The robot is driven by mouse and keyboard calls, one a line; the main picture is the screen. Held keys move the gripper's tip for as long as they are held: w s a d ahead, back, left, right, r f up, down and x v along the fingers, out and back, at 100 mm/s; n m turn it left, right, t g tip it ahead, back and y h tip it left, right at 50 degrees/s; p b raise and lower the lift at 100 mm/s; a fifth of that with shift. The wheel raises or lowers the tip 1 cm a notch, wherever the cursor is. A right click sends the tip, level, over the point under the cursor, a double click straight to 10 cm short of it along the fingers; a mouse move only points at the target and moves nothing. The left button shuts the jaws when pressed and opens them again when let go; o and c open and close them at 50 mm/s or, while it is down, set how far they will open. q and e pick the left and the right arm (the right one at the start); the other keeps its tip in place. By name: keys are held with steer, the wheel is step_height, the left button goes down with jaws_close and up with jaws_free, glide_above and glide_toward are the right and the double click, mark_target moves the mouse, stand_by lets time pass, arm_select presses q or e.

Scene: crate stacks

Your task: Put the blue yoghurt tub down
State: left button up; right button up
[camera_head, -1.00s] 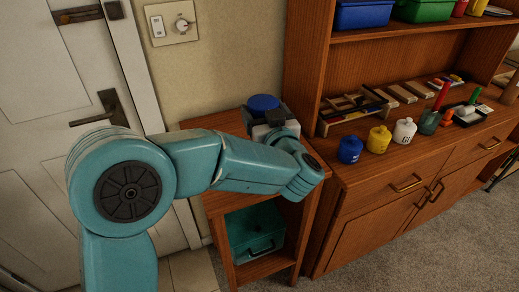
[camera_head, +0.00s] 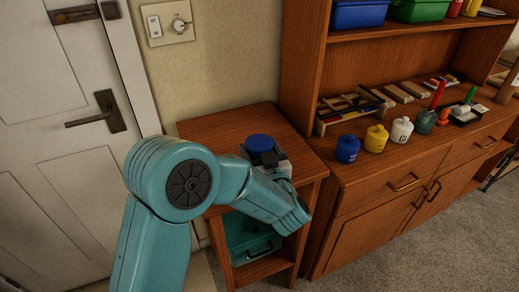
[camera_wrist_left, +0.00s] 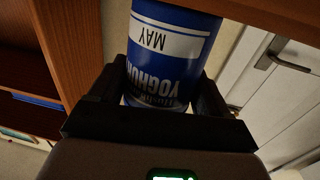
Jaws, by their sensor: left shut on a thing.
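The blue yoghurt tub (camera_head: 260,143) has a blue lid and is over the small wooden side table (camera_head: 215,127). In the left wrist view the tub (camera_wrist_left: 165,72) shows its white band and printed lettering upside down. My left gripper (camera_head: 268,158) is shut on the tub, with one finger on each side of it in the left wrist view (camera_wrist_left: 163,98). The arm hides the lower part of the tub in the head view. I cannot tell whether its base touches the table top. My right gripper is not in view.
A teal box (camera_head: 252,240) sits on the table's lower shelf. To the right, a cabinet (camera_head: 360,215) holds blue (camera_head: 347,149), yellow (camera_head: 376,138) and white (camera_head: 401,131) pots. A door (camera_head: 60,170) is at the left. The table top's back and left are clear.

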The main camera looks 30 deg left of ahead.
arm_select(q)
steer(key=shift+f, duration=0.25)
steer(key=o, duration=1.1)
steer(key=shift+w, duration=0.2)
steer(key=shift+s+r, duration=0.15)
steer(key=shift+r, duration=0.05)
steer(key=shift+s+d, duration=0.1)
steer(key=shift+d, duration=0.05)
steer(key=b+v, duration=0.1)
steer(key=v, duration=1)
steer(key=shift+s+d, duration=0.2)
steer(key=shift+d, duration=0.1)
